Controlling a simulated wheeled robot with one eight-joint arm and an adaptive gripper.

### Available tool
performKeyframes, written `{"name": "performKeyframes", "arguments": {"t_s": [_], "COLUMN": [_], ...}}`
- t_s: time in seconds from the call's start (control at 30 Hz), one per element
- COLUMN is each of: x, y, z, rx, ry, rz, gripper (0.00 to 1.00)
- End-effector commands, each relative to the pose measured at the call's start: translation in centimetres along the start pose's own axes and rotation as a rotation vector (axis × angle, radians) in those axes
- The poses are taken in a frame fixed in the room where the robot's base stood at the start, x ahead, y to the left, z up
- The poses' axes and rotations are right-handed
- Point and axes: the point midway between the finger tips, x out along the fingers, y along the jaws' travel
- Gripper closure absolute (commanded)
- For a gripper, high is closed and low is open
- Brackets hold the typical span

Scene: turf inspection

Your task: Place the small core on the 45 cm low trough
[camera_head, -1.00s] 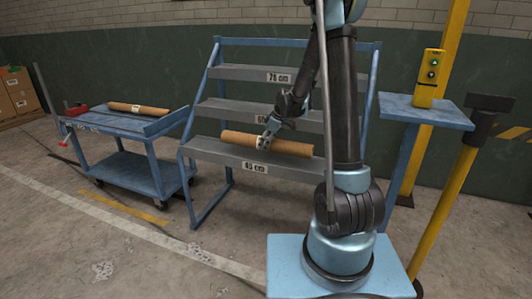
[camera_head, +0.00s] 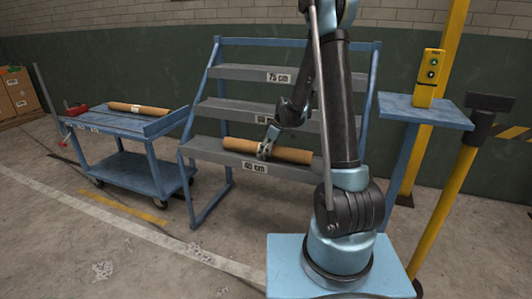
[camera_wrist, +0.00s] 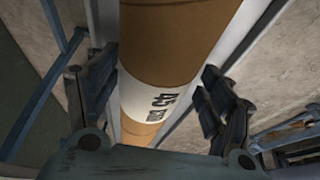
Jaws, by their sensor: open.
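A brown cylindrical core (camera_head: 294,155) with a white band lies lengthwise along the low trough (camera_head: 215,153), whose front label reads 45 cm. It appears to rest on the trough. My gripper (camera_head: 263,151) is at the middle of this core. In the wrist view the core (camera_wrist: 178,45) runs between the two open fingers of my gripper (camera_wrist: 158,105), with a visible space on the right side. Its white band carries printed text with "45" in it; the rest is hard to read. The core's underside is hidden.
Two higher troughs, the top one (camera_head: 235,72) labelled 75 cm, stand behind on the blue rack. A blue cart (camera_head: 110,123) at left carries another brown core (camera_head: 140,108). A blue stand (camera_head: 425,110) with a yellow button box (camera_head: 430,75) is at right.

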Motion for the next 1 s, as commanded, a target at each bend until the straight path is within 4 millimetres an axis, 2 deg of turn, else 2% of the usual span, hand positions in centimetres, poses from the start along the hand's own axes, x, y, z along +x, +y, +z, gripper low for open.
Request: {"name": "performKeyframes", "arguments": {"t_s": [0.27, 1.0], "x": [-0.8, -10.8], "y": [0.0, -0.1], "z": [0.0, -0.1], "rx": [0.000, 0.000], "ry": [0.000, 0.000], "rz": [0.000, 0.000], "gripper": [0.26, 0.26]}}
